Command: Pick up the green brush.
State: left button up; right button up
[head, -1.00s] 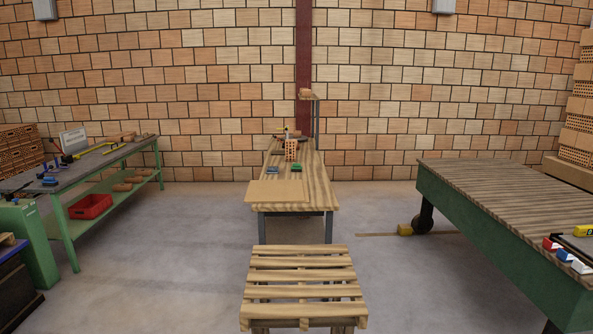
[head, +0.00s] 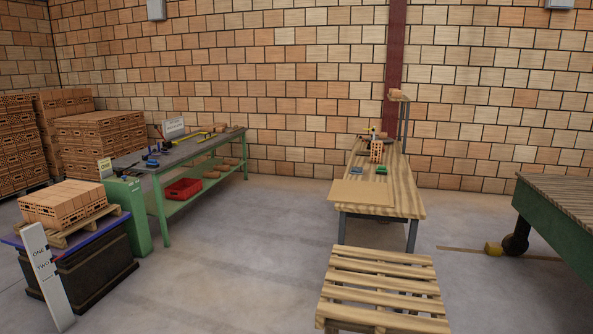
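A small green object (head: 381,170), which looks like the green brush, lies on the wooden-topped table (head: 405,197) right of centre. It is too small and far away to make out its bristles or handle. It lies close to a perforated orange brick (head: 376,151) standing upright. A small bluish-green item (head: 355,169) lies to its left. Neither of my grippers shows in the head view.
A wooden pallet (head: 383,282) stands in front of the table. A green workbench (head: 200,152) with a red crate (head: 183,189) is at left, near stacked bricks (head: 65,203). A green-sided platform (head: 560,225) is at right. Floor (head: 245,250) between workbench and table is clear.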

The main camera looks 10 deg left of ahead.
aim_at(382, 169)
jog(key=i+j+u, duration=0.45)
jog(key=i+u, duration=0.65)
jog(key=i, duration=0.15)
jog(key=i+z, duration=0.2)
jog(key=i, duration=0.35)
jog(key=i+z, duration=0.2)
jog(key=i, duration=0.35)
jog(key=i+j+z, duration=0.2)
jog(key=i, duration=0.35)
jog(key=i+j+z, duration=0.2)
jog(key=i, duration=0.35)
jog(key=i+z, duration=0.25)
jog(key=i, duration=1.6)
jog(key=i+u, duration=0.15)
jog(key=i, duration=0.8)
jog(key=i+u, duration=0.2)
jog(key=i, duration=0.7)
jog(key=i+z, duration=0.15)
jog(key=z, duration=0.25)
jog(key=i+z, duration=0.1)
jog(key=z, duration=0.3)
jog(key=i+j+z, duration=0.1)
jog(key=z, duration=0.3)
jog(key=i+j+z, duration=0.15)
jog(key=z, duration=0.25)
